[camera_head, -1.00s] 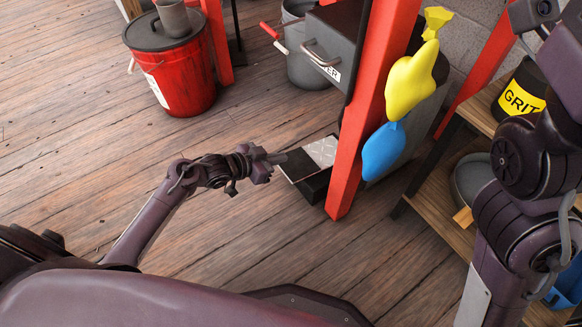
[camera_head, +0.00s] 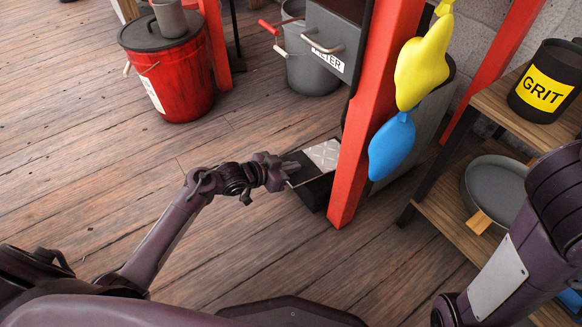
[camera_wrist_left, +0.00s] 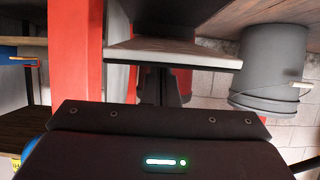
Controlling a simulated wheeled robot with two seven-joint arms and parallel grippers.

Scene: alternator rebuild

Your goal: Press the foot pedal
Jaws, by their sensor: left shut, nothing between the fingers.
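The foot pedal (camera_head: 322,154) is a low black box with a silver diamond-plate top. It sits on the floor against the foot of a red post. My left gripper (camera_head: 292,168) is shut and empty, with its fingertips at the pedal's near left edge; whether they touch it is unclear. In the left wrist view, which looks upside down, the fingers (camera_wrist_left: 164,86) point toward a pale-edged plate (camera_wrist_left: 175,53) that looks like the pedal. My right arm shows at the right of the head view, but its gripper is out of the picture.
The red post (camera_head: 365,130) rises directly beside the pedal, with yellow and blue bulbous pieces (camera_head: 391,145) in front. A grey cabinet (camera_head: 335,40), a grey bucket (camera_head: 310,75) and a red bucket (camera_head: 180,85) stand behind. A wooden shelf (camera_head: 440,210) is at right. Floor at left is clear.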

